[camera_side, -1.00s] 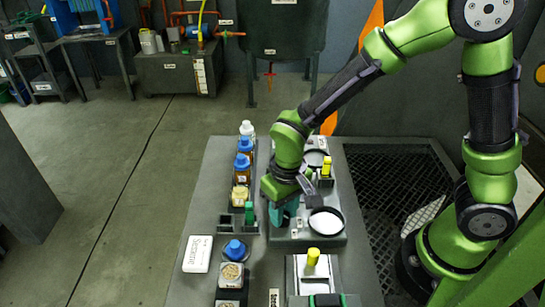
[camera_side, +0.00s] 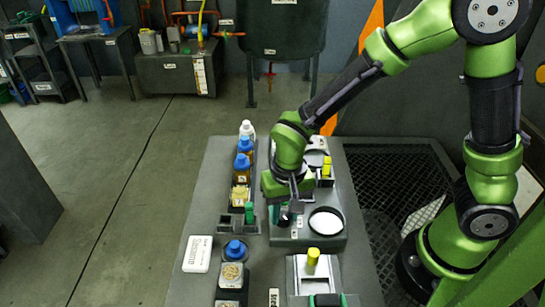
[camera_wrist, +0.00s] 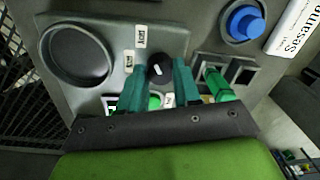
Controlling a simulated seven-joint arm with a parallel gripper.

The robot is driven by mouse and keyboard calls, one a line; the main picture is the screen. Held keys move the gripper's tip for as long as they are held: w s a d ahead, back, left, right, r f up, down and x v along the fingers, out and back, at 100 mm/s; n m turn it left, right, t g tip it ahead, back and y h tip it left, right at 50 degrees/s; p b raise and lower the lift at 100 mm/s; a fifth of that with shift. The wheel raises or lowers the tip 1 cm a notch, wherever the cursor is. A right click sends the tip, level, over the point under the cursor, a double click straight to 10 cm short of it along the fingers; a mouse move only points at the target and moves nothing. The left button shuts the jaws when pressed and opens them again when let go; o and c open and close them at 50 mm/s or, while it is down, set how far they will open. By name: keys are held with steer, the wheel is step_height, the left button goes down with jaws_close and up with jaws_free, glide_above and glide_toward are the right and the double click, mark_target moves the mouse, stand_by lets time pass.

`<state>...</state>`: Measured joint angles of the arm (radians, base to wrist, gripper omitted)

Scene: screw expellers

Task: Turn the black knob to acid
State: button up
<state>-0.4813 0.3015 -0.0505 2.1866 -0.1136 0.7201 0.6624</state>
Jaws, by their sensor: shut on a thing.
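The black knob (camera_wrist: 160,71) sits on a grey panel (camera_wrist: 183,42) and has a white pointer mark on top. In the wrist view my gripper (camera_wrist: 159,74) has its two teal fingers on either side of the knob, shut on it. Small white labels lie around the knob: one above it (camera_wrist: 141,36), one to its left (camera_wrist: 129,63) and one below it (camera_wrist: 168,100). Their text is too small to read surely. In the side view my gripper (camera_side: 284,213) is down at the panel, and my wrist hides much of the knob.
A green-handled item (camera_side: 249,212) stands in a holder to the left. A blue-capped jar (camera_side: 235,249), a white sesame box (camera_side: 197,254) and a yellow-knobbed device (camera_side: 313,257) are nearer. Blue-capped bottles (camera_side: 243,163) line the left.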

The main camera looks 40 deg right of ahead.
mark_target(286, 214)
steer(key=o, duration=1.1)
steer(key=shift+c, duration=0.2)
step_height(286, 214, up, 17)
steer(key=shift+s+d, duration=0.15)
steer(key=shift+d, duration=0.2)
steer(key=s+d+r+t, duration=0.1)
steer(key=s+d+t, duration=0.2)
steer(key=d, duration=0.2)
steer(key=s+d+r+n+t+y, duration=0.1)
steer(key=s+d+r+t, duration=0.1)
steer(key=s+d+t, duration=0.1)
steer(key=d+t, duration=0.1)
steer(key=d, duration=0.1)
steer(key=shift+s+d+y, duration=0.15)
steer(key=shift+d+y, duration=0.15)
steer(key=shift+d, duration=0.1)
